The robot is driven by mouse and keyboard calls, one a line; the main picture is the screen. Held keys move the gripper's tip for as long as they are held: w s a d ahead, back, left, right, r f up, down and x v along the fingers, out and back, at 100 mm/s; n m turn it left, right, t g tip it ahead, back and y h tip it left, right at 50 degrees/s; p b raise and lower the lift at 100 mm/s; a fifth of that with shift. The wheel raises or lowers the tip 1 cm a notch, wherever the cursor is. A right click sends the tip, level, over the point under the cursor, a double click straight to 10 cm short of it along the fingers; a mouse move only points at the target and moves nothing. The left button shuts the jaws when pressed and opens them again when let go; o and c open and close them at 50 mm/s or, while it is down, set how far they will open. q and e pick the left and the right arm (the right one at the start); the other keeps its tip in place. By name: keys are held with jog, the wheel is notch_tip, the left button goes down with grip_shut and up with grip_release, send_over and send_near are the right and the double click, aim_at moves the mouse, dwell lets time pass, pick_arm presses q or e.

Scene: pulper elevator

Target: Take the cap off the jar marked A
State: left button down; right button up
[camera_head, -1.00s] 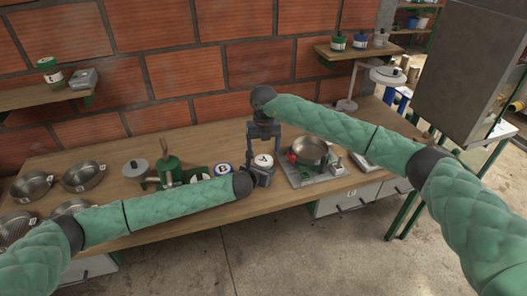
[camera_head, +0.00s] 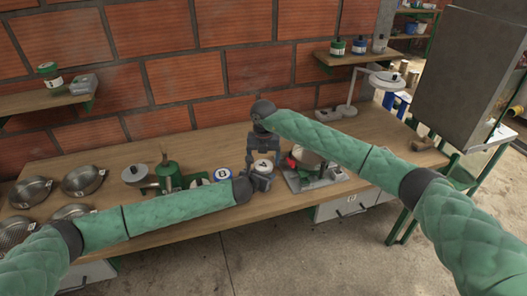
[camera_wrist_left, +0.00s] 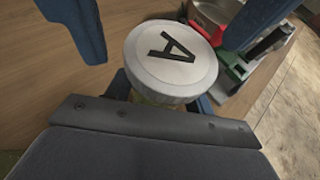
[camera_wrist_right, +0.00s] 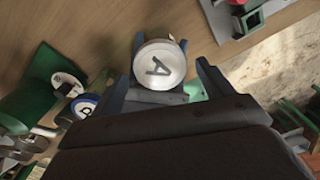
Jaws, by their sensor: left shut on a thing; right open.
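The jar marked A (camera_head: 263,164) stands near the front of the bench, its round white cap (camera_wrist_left: 172,60) with a black A facing up. The cap also shows in the right wrist view (camera_wrist_right: 159,64). My left gripper (camera_wrist_left: 165,96) is shut on the jar below the cap, coming in from the left. My right gripper (camera_head: 262,152) points down from above and is open. Its fingers (camera_wrist_right: 165,72) stand on either side of the cap with visible gaps. Most of the jar body is hidden by the cap and the grippers.
The jar marked B (camera_head: 223,174) stands just left of jar A. A grey tray (camera_head: 318,184) with a metal pan lies to the right, partly behind my right arm. Metal bowls (camera_head: 84,180) stand at the left. The bench's front edge is close.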

jog(key=shift+f, duration=0.85)
jog(key=c, duration=1)
jog(key=shift+n, duration=1.8)
jog(key=o, duration=1.1)
jog(key=shift+a+r, duration=0.1)
jog(key=shift+r, duration=0.05)
